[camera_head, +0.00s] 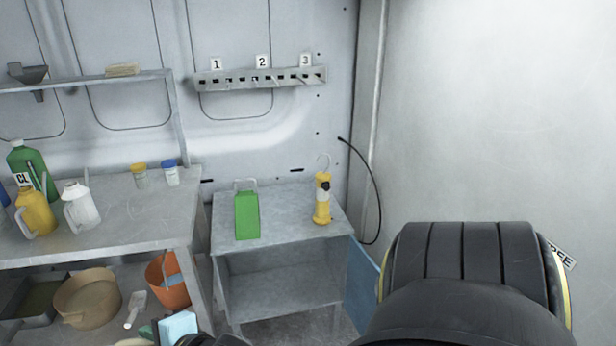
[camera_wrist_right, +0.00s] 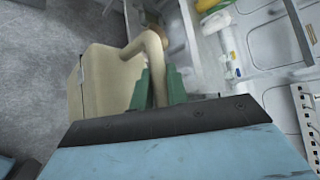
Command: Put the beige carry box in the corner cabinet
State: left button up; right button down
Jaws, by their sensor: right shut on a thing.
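The beige carry box (camera_wrist_right: 100,85) hangs by its handle from my right gripper (camera_wrist_right: 158,88), whose green fingers close around the handle in the wrist view. In the head view the right gripper (camera_head: 150,330) shows at the bottom edge, left of the cabinet. Only a sliver of the box (camera_head: 130,342) shows there; the rest is out of frame. The grey corner cabinet (camera_head: 280,268) stands against the back wall, its front open and its inside looking empty. Its blue door (camera_head: 364,285) is swung open on the right. My left gripper is not in view.
A green can (camera_head: 246,215) and a yellow lamp (camera_head: 322,200) stand on the cabinet top. The workbench (camera_head: 135,215) at left bears bottles and jugs; its lower shelf holds a pan (camera_head: 88,300) and an orange bucket (camera_head: 172,280). My dark arm link blocks the lower right.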

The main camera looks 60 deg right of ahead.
aim_at(268, 298)
jog(key=z, duration=0.7)
jog(key=i, duration=0.9)
jog(key=z, duration=4.3)
